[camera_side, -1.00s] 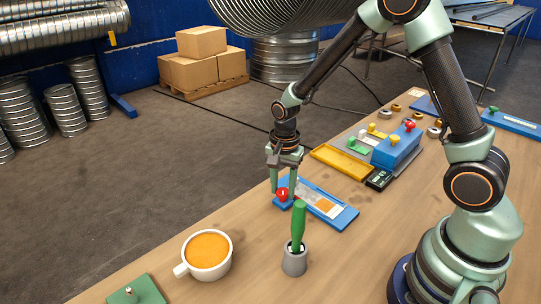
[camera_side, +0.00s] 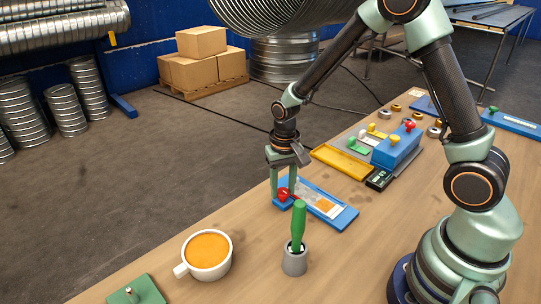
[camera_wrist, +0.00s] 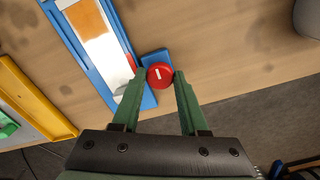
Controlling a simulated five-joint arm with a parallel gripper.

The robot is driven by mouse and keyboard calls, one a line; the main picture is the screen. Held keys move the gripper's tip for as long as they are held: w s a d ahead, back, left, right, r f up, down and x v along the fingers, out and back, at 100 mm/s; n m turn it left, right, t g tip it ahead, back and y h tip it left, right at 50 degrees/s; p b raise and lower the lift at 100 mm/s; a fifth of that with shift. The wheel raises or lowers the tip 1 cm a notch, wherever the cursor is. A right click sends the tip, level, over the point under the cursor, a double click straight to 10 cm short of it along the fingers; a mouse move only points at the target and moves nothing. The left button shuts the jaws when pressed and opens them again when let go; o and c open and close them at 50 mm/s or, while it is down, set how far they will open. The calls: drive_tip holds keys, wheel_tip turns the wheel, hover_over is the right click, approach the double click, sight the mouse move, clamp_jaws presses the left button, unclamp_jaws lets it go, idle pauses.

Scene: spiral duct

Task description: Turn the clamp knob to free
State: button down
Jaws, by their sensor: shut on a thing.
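In the wrist view the knob (camera_wrist: 160,75) is round with a white mark that stands slightly tilted from upright. My gripper (camera_side: 283,190) points down over the knob, with one green finger on each side. In the wrist view my gripper (camera_wrist: 159,78) is shut on the knob, the fingertips touching its left and right sides. An orange and white sheet (camera_wrist: 92,30) lies on the board.
A green-handled tool stands in a grey cup (camera_side: 294,262) close in front of the board. A white mug (camera_side: 209,270) and a green plate (camera_side: 120,292) are nearer.

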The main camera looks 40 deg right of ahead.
sight(283, 191)
drive_tip(key=shift+n, duration=0.3)
drive_tip(key=shift+c, duration=2.2)
unclamp_jaws()
drive_tip(key=shift+r, duration=0.1)
wheel_tip(283, 191, up, 12)
